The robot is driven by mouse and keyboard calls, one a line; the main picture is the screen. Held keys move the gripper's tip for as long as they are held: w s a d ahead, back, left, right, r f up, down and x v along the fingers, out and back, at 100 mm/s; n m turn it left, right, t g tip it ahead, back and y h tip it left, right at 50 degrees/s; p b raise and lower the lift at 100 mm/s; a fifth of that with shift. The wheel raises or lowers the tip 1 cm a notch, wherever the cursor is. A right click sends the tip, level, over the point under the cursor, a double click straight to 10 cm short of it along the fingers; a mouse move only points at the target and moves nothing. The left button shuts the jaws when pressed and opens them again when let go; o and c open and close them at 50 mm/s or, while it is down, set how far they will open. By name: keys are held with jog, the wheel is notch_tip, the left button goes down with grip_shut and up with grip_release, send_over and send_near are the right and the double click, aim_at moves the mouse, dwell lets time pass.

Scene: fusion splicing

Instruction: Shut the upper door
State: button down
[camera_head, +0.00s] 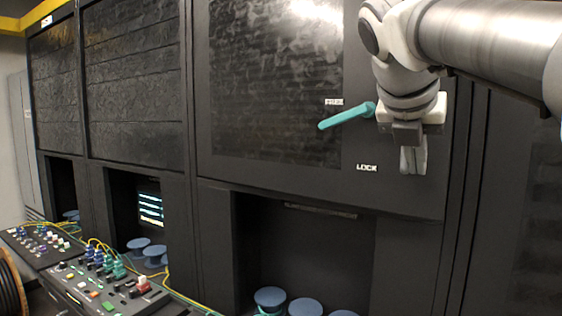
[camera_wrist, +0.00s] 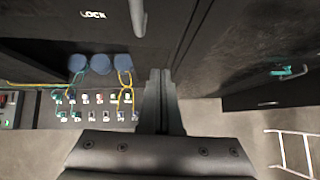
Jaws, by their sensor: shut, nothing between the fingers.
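The upper door (camera_head: 270,80) is a large black panel in the middle of the head view. It looks flush or nearly flush with the cabinet front; I cannot tell if a small gap is left. Its teal handle (camera_head: 345,117) points left and slightly down, between a label that seems to read FREE and the LOCK label (camera_head: 367,168). My gripper (camera_head: 413,165) is shut and empty, pointing down in front of the door's right part, right of the handle. In the wrist view my gripper's fingers (camera_wrist: 160,78) are together, and the LOCK label (camera_wrist: 92,14) shows at the top.
Below the door is a dark recess with several blue spools (camera_head: 305,306). Control panels with knobs and yellow cables (camera_head: 100,275) stand at the lower left. Another cabinet front with a teal handle (camera_wrist: 281,71) is at the right of the wrist view, beside open floor (camera_wrist: 230,140).

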aim_at(424, 194)
jog(key=x, duration=0.3)
jog(key=w+r+x, duration=0.1)
jog(key=x, duration=0.2)
jog(key=d+x, duration=0.1)
jog(key=x, duration=0.3)
jog(key=shift+w+r, duration=0.2)
jog(key=shift+r, duration=0.1)
jog(key=shift+w+d, duration=0.3)
jog(key=shift+p, duration=0.3)
